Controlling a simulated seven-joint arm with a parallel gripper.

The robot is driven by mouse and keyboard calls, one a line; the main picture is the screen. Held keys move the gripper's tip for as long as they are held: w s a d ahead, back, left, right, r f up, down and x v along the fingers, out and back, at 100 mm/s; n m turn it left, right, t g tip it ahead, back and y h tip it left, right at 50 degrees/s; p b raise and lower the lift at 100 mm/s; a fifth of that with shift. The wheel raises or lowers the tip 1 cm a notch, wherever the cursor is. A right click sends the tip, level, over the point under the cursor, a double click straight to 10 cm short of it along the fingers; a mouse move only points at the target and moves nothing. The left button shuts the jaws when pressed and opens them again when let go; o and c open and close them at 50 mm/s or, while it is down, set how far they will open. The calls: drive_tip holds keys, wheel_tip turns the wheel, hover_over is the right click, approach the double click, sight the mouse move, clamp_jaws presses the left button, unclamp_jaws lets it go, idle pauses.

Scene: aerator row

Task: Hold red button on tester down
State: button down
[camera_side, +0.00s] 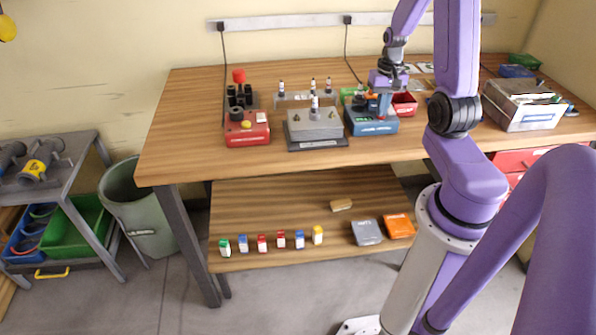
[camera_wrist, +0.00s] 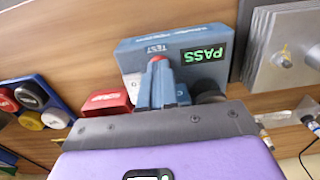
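The blue tester (camera_side: 372,122) stands on the bench towards the right of the middle in the side view. In the wrist view the tester (camera_wrist: 130,55) fills the upper middle. It has a TEST label and a small display (camera_wrist: 206,53) reading PASS in green. The red button (camera_wrist: 158,59) shows at the tips of my gripper's fingers. My gripper (camera_wrist: 160,68) points down at the button with its fingers together and seems to touch it. In the side view my gripper (camera_side: 384,106) is low over the tester. How far the button is pressed cannot be seen.
A grey metal block (camera_side: 315,124) stands left of the tester, with a red device (camera_side: 247,130) beyond it. A small red bin (camera_side: 404,104) is close on the tester's right. A pale crate (camera_side: 522,108) sits at the right. The bench front at left is clear.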

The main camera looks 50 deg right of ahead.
idle(0.5)
drive_tip(key=shift+r, duration=3)
wheel_tip(320, 180, up, 8)
drive_tip(key=shift+f, duration=0.1)
